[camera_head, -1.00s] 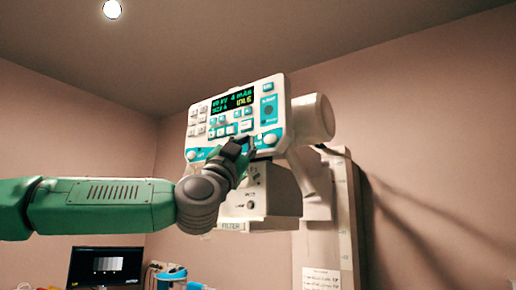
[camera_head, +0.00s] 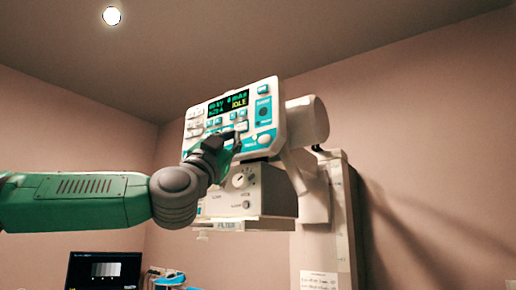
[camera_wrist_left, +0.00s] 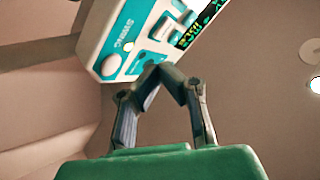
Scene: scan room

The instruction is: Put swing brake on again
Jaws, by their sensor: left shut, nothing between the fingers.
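The control panel (camera_head: 253,88) is a white box with teal button areas on the scan head. Its green-lettered display (camera_head: 228,103) shows "IDLE". A round white knob (camera_head: 265,138) sits at its lower right corner. The left wrist view shows a round white knob (camera_wrist_left: 110,65) beside a "SWING" label (camera_wrist_left: 122,38). My left gripper (camera_head: 231,140) is shut and empty at the panel's lower edge; its tips (camera_wrist_left: 163,70) appear close to the panel face, to the right of that knob in the wrist view. I cannot tell whether they touch. My right gripper is out of view.
Below the panel hangs a white collimator box (camera_head: 262,190) with a dial and a "FILTER" strip. A white column (camera_head: 338,225) stands behind on the right. A monitor (camera_head: 105,270) is at lower left. Open space lies left of the panel, above my arm.

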